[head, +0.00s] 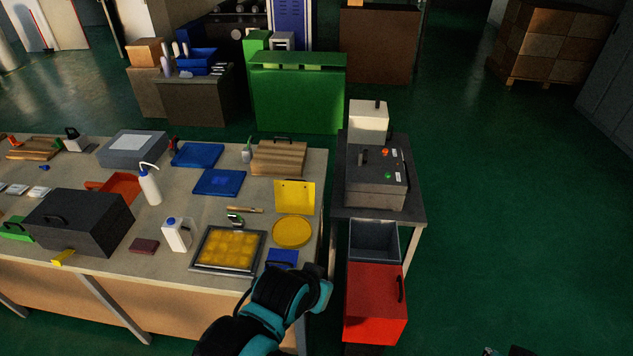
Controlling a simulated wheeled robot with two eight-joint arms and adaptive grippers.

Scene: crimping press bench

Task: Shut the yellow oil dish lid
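The yellow oil dish (292,232) is a round, shallow yellow piece near the right end of the bench. A yellow square plate (294,195) with two small dark marks near its top stands upright just behind it and looks like the raised lid. I cannot see the hinge clearly. My arm with teal and black links comes in from the bottom, in front of the bench's near right edge, short of the dish. No gripper fingers show on it. Only a small dark piece shows at the bottom right edge, with no right gripper visible.
A tray of yellow squares (229,250) lies left of the dish. A blue item (282,258) sits in front, partly behind my arm. A wooden box (279,158) stands behind the plate. A grey machine (376,180) and red bin (375,303) are to the right.

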